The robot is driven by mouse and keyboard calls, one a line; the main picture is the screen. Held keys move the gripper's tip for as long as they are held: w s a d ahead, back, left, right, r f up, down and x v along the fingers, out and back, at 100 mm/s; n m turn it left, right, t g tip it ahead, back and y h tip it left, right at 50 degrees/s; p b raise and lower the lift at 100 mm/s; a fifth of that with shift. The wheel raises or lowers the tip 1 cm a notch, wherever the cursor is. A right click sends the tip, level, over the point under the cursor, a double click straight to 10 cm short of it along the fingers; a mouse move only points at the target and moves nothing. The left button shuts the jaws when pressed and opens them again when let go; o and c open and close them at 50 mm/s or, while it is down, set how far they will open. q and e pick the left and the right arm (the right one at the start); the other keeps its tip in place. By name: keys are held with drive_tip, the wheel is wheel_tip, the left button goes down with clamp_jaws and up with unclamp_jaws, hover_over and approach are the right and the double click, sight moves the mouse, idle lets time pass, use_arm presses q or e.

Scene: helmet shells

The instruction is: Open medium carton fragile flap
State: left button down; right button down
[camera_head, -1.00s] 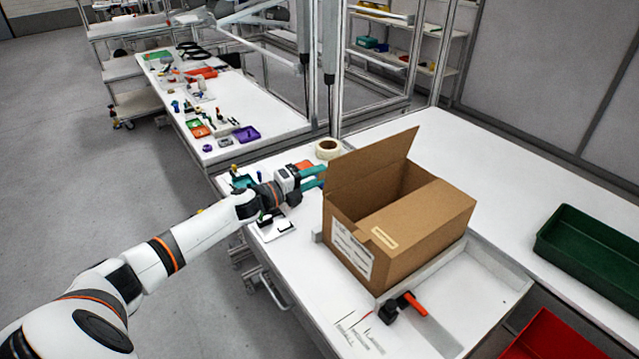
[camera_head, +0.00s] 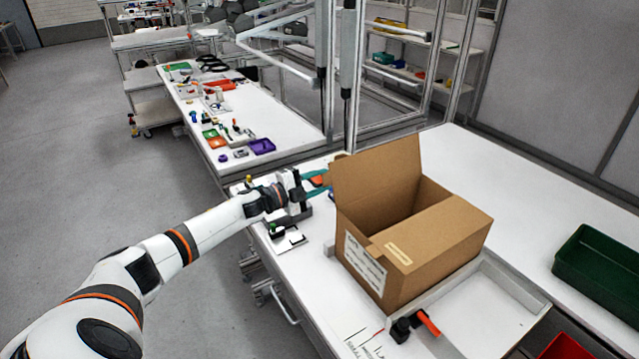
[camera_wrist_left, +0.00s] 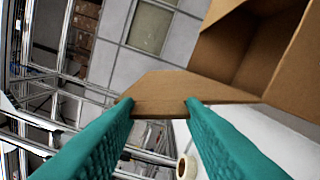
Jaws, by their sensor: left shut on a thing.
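The brown medium carton (camera_head: 415,262) stands on the white table with its top partly open. A tall flap (camera_head: 378,185) stands up at its far left side, and another flap (camera_head: 437,232) with a small label lies flat over the right part of the top. A white printed label is on the front. My left gripper (camera_head: 326,180) is at the carton's far left. In the left wrist view its teal fingers (camera_wrist_left: 158,106) are shut on the edge of a cardboard flap (camera_wrist_left: 185,88). The fingertips are partly hidden in the head view. My right gripper is out of view.
A metal frame (camera_head: 510,275) borders the carton at the right. A black and red clamp (camera_head: 428,323) is at the front. A green bin (camera_head: 598,262) and a red bin (camera_head: 565,348) are at the right. A tape roll (camera_wrist_left: 186,167) lies near the gripper.

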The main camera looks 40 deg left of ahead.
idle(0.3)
use_arm(q)
drive_tip(key=c, duration=0.9)
unclamp_jaws()
drive_tip(key=shift+b+v, duration=1.7)
drive_tip(key=shift+v, duration=4.3)
drive_tip(key=shift+f, duration=0.1)
drive_tip(key=shift+a, duration=0.1)
